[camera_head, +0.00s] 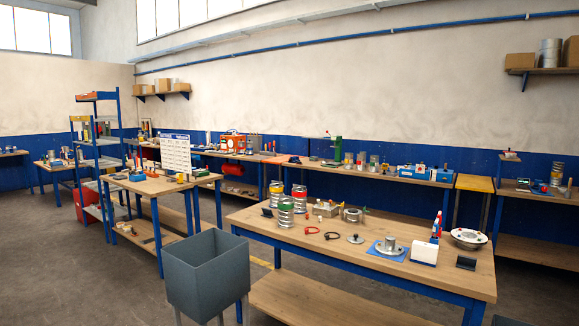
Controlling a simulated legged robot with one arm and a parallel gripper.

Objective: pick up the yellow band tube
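The yellow band tube (276,198) stands upright near the back left of the front workbench (340,238). It is a silvery ribbed duct piece with a coloured band near its top that looks yellow. A green band tube (286,217) stands just in front of it to the right and hides part of its lower body. A red band tube (299,204) stands close on its right. My gripper and arm do not show in this view.
A grey bin (205,276) stands on legs before the bench's left end. Open floor (110,290) lies at left.

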